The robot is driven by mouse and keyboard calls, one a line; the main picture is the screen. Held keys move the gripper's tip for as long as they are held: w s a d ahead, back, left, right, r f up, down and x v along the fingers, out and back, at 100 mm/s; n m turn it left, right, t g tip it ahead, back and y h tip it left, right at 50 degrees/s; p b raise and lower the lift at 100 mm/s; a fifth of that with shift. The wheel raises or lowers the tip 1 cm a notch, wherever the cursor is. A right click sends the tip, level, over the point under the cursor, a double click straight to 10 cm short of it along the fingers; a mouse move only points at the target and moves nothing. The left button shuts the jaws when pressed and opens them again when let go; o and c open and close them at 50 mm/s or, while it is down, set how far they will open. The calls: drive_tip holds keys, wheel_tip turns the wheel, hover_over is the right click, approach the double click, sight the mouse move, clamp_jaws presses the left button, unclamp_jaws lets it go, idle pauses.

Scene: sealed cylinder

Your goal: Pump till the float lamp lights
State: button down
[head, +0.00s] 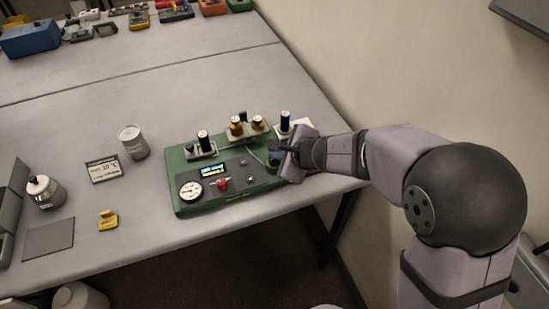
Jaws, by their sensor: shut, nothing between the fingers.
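A green panel (185,166) lies on the grey table near its right front edge. It carries a round white gauge (190,190), a small lit display (212,169), a red knob (222,184) and a small green lamp or button (250,179). Black and brass cylindrical fittings stand along its back edge. I cannot tell which small part is the float lamp. My gripper (274,158) is shut and empty over the right part of the panel, close to a dark round part. The gripper covers some of that side, and I cannot tell whether it touches anything.
A white can (133,142), a small sign (102,169), a yellow block (108,220) and a lidded jar (46,191) stand left of the panel. A blue box (30,39) and other devices are at the back. The middle of the table is clear.

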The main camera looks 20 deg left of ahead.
sight(277, 161)
drive_tip(key=shift+s+d+f+b, duration=0.1)
drive_tip(key=shift+f+b, duration=0.65)
drive_tip(key=shift+f, duration=0.1)
idle(0.9)
drive_tip(key=shift+r, duration=0.1)
drive_tip(key=shift+r+p, duration=1.15)
drive_tip(key=shift+r, duration=0.15)
drive_tip(key=shift+r, duration=0.1)
drive_tip(key=shift+r+p, duration=2.25)
drive_tip(key=shift+r, duration=0.15)
idle(1.0)
wheel_tip(277, 161, up, 4)
drive_tip(key=p, duration=0.3)
drive_tip(key=shift+f, duration=0.2)
